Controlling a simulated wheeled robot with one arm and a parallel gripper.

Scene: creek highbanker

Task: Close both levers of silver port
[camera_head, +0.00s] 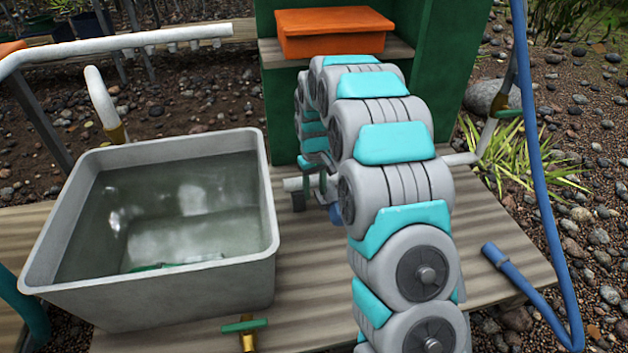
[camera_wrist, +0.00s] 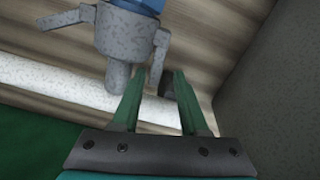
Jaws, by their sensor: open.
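The silver port (camera_wrist: 122,40) is a speckled grey fitting at the top of the wrist view, with a blue hose end (camera_wrist: 145,4) at its upper side. Its left lever (camera_wrist: 62,22) sticks out sideways to the left. Its right lever (camera_wrist: 159,48) points down along the port's side. My gripper (camera_wrist: 159,72) is open, its green fingers apart, with the tip of the right lever appearing between or just beyond the fingertips; contact cannot be told. In the head view my arm hides most of the port and the gripper.
A grey tub of water (camera_head: 270,215) stands left of my arm on the wooden deck (camera_head: 505,270). A white pipe (camera_wrist: 60,80) runs behind the port. A green-handled brass valve (camera_head: 245,328) is in front of the tub. A blue hose (camera_head: 550,180) lies right, and an orange bin (camera_head: 335,40) sits behind.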

